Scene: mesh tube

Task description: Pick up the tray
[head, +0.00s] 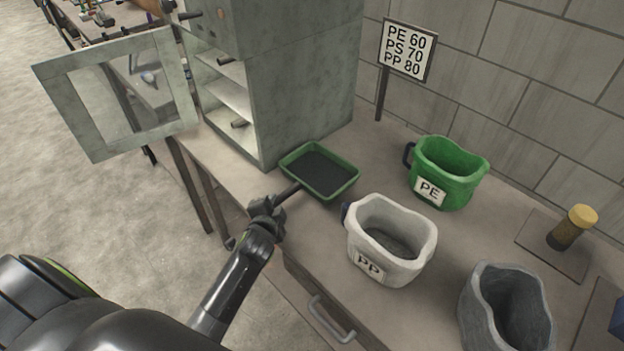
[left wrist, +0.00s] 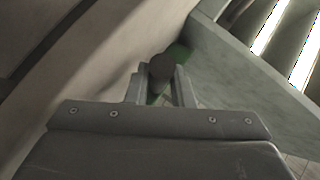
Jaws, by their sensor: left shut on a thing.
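The green tray (head: 342,190) with a dark inside is beside the cabinet's base, at the middle of the head view. A dark handle (head: 288,193) sticks out from its near left side. My left gripper (head: 272,205) is shut on this handle. In the left wrist view the handle's dark round end (left wrist: 161,68) sits between the fingers of my left gripper (left wrist: 158,88). Only bits of the tray's green (left wrist: 179,50) show behind it there. I cannot tell whether the tray touches the table. My right gripper is not in view.
A grey cabinet (head: 305,70) with its door (head: 88,140) swung open stands behind the tray. A white PP container (head: 405,262), a green PE container (head: 460,190) and a grey container (head: 478,320) stand to the right on the table (head: 300,235). A sign (head: 407,50) stands behind.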

